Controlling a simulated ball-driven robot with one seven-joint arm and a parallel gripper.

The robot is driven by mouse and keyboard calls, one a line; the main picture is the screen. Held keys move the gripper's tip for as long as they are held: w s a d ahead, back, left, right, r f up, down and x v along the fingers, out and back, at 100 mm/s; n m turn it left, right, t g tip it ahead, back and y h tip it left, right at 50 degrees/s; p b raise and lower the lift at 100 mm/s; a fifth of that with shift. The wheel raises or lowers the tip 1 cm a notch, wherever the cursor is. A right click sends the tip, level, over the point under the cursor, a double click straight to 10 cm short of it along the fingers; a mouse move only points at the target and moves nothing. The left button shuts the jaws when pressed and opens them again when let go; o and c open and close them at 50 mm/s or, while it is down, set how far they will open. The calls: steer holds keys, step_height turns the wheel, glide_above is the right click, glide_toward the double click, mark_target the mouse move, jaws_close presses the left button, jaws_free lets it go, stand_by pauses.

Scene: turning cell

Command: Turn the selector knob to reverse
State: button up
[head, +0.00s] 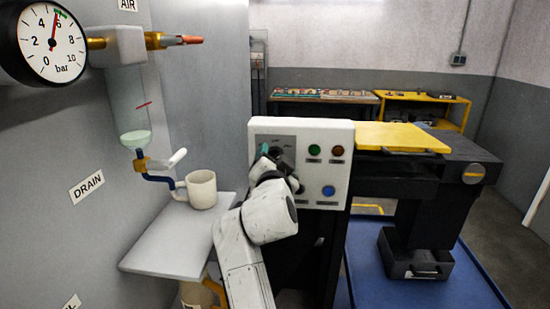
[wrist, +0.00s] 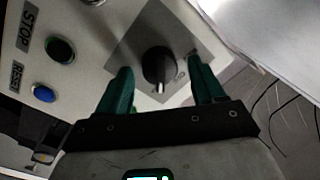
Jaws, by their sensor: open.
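The selector knob (wrist: 158,64) is a black round knob on a grey plate (wrist: 180,30) in the wrist view. A white mark shows at its lower edge, and a small label beside it on the right is too small to read. My gripper (wrist: 161,70) is open. Its two green fingers stand on either side of the knob, with a visible gap on each side. In the head view my gripper (head: 266,152) is in front of the left part of the white control panel (head: 343,178), and my arm hides the knob there.
The panel carries a green button (head: 314,150), a red button (head: 337,151) and a blue button (head: 328,191). A mug (head: 201,189) stands on a grey shelf (head: 165,245) at left. A yellow-topped machine part (head: 400,137) is at right.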

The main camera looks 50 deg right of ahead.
steer(key=shift+d, duration=0.1)
steer(key=c, duration=1.1)
steer(key=shift+o, duration=0.2)
steer(key=n+p, duration=0.2)
steer(key=n, duration=0.4)
steer(key=n+g+p, duration=0.1)
steer(key=n+p, duration=0.2)
steer(key=n, duration=0.3)
steer(key=n+g+p, duration=0.1)
steer(key=n+p, duration=0.2)
steer(key=n, duration=0.3)
steer(key=shift+w+a+r+n, duration=0.1)
steer(key=shift+w+a+n, duration=0.2)
steer(key=shift+n, duration=0.1)
